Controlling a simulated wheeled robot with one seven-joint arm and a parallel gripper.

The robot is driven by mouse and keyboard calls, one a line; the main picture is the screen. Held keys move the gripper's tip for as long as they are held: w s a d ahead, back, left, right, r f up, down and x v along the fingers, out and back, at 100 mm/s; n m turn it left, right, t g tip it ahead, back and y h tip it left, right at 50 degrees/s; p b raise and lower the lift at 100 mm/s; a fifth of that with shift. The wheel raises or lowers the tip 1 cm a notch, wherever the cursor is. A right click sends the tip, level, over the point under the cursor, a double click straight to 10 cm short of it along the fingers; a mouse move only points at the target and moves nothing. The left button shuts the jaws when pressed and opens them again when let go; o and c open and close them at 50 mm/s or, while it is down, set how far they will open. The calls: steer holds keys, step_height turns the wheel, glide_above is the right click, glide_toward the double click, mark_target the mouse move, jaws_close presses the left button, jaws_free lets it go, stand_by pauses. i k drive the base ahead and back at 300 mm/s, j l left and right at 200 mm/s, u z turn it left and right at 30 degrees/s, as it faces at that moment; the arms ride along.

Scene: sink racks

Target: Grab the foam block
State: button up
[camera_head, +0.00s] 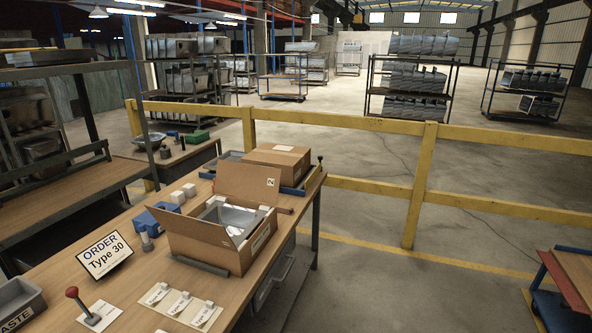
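Two small white blocks that look like foam sit on the wooden workbench (150,285), just behind and left of the open cardboard box. One white block (177,198) is nearer and the other white block (189,190) is slightly farther back and right. The open cardboard box (195,248) has its flaps up and a grey metal sink (228,216) inside. My gripper is not in this view.
A blue object (155,219) and a small bottle-like item (146,241) stand left of the box. A closed carton (277,163) is at the bench's far end. An order sign (104,254), a red-knobbed lever (84,306), label cards (180,303) and a waste bin (18,303) are nearer.

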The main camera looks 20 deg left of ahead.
mark_target(178, 197)
steer(key=i+j+u, duration=0.1)
steer(key=i+u, duration=0.2)
steer(key=u, duration=0.15)
steer(key=i+u, duration=0.25)
steer(key=u, duration=0.2)
steer(key=i+l+u, duration=0.15)
steer(key=i+u, duration=0.15)
steer(key=u, duration=0.15)
steer(key=i+l+u, duration=0.2)
steer(key=u, duration=0.25)
steer(key=i+l+u, duration=0.25)
steer(key=u, duration=0.2)
steer(key=i+l+u, duration=0.1)
steer(key=l+u, duration=0.6)
steer(key=u, duration=0.25)
steer(key=l+u, duration=0.15)
steer(key=l, duration=0.7)
steer(key=l+u, duration=0.15)
steer(key=l, duration=0.7)
steer(key=k+l+u, duration=0.1)
steer(key=l, duration=0.75)
